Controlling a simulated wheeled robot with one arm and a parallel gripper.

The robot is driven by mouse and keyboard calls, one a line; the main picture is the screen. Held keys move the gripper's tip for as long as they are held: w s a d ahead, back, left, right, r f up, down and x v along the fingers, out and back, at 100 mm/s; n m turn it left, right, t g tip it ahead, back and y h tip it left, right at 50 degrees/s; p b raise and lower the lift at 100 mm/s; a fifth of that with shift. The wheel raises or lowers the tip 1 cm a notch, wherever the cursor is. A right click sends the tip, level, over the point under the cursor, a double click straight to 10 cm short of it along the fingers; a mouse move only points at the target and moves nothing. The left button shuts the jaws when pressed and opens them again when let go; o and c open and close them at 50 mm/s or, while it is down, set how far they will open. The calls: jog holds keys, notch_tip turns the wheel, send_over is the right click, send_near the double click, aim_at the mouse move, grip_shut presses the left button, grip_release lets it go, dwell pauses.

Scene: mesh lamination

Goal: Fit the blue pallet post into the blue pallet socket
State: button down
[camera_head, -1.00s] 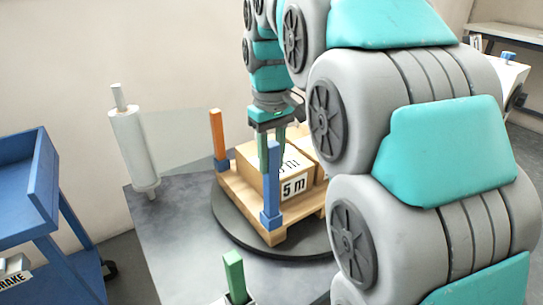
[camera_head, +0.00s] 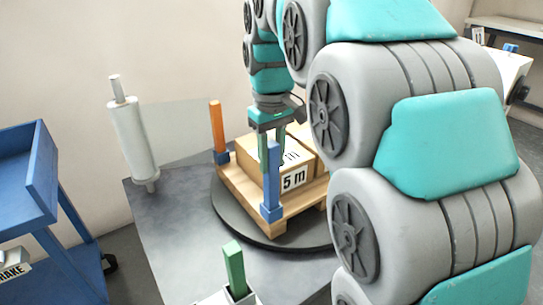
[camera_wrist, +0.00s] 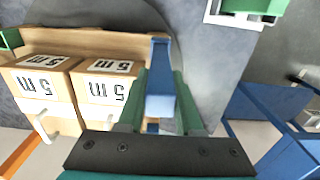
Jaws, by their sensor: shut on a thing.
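The blue pallet post (camera_head: 272,170) stands upright at the near corner of the wooden pallet. My gripper (camera_head: 272,152) is shut on its upper part, with a green finger on each side. In the wrist view the post (camera_wrist: 160,85) runs between the fingers of my gripper (camera_wrist: 162,95). The blue pallet socket (camera_head: 270,212) sits on the pallet's near corner, in line under the post. The post's lower end meets the socket in the head view; I cannot tell how deep it sits. The socket is not clearly visible in the wrist view.
Cartons marked "5 m" (camera_head: 292,182) sit on the wooden pallet (camera_head: 238,192), close to the post. An orange post (camera_head: 216,127) stands at the far left corner. A green post (camera_head: 233,265) stands in a holder in front. A film roll (camera_head: 132,140) stands left.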

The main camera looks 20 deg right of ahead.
aim_at(271, 144)
jog(key=shift+f, duration=0.7)
jog(key=c, duration=0.5)
grip_release()
jog(key=shift+r, duration=0.15)
jog(key=shift+r+b, duration=0.35)
jog(key=shift+r, duration=3.4)
